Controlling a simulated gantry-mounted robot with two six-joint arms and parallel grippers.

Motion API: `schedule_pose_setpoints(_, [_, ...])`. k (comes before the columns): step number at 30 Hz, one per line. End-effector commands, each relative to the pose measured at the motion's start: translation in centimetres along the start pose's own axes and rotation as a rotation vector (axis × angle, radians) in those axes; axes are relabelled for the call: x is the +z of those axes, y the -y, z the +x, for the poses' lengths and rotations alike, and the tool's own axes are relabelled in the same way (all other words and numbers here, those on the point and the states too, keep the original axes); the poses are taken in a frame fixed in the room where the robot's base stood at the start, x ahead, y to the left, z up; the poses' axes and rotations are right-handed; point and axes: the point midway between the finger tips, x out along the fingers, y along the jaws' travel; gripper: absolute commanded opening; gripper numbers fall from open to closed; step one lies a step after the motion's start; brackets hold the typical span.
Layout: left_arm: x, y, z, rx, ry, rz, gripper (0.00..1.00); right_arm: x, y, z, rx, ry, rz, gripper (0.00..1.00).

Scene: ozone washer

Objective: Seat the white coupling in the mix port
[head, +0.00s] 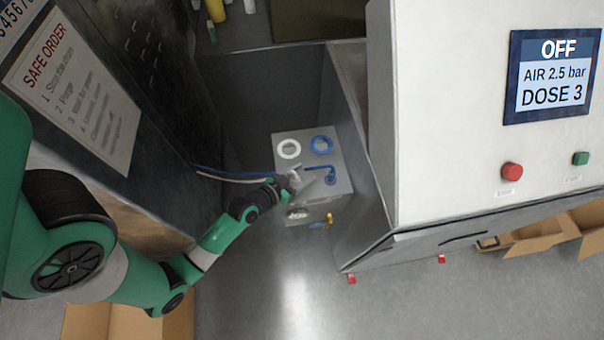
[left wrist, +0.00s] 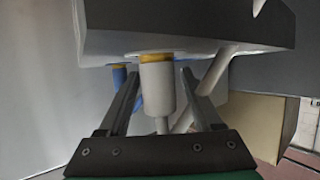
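A white coupling (left wrist: 158,88) with a yellow band at its top hangs upright under a grey block (left wrist: 190,38) in the left wrist view. The band meets the underside of the block; whether it is fully seated is hidden. My left gripper (left wrist: 160,82) has one finger on each side of the coupling, with narrow gaps visible. In the head view, my left gripper (head: 298,180) is over a grey box (head: 342,160) with a white ring (head: 289,149) and a blue ring (head: 322,146) on top. I cannot tell which opening is the mix port. My right gripper is not in view.
A blue hose (head: 232,174) and a pale hose run from the left cabinet to the box; the blue one ends at a blue fitting (head: 331,178). A white control panel (head: 460,120) stands right. A yellow part (head: 329,219) is low on the box. Open floor lies in front.

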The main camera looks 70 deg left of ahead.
Motion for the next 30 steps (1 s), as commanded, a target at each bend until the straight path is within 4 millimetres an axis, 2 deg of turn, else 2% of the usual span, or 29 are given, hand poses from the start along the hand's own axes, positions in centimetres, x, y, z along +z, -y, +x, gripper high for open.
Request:
schedule_pose_setpoints(7, [-0.3, 0.0, -0.6, 0.0, 0.001, -0.001, 0.66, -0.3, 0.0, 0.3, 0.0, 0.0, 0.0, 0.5])
schedule_pose_setpoints(11, [-0.2, 0.0, -3.0, -0.002, 0.002, -0.002, 0.66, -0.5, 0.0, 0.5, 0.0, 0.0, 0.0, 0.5])
schedule_pose_setpoints(15, [-0.1, 0.0, -6.5, -0.002, 0.002, -0.004, 0.66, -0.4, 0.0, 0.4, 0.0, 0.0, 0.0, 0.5])
schedule_pose_setpoints(21, [0.1, 0.1, -10.6, -0.004, 0.003, -0.005, 0.66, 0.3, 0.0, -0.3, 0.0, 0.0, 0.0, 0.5])
schedule_pose_setpoints(25, [-0.1, 0.1, -11.9, -0.001, 0.0, -0.002, 0.66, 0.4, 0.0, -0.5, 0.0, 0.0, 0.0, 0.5])
schedule_pose_setpoints(30, [-0.3, 0.0, -12.2, 0.001, -0.001, 0.0, 0.66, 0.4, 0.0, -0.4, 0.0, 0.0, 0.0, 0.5])
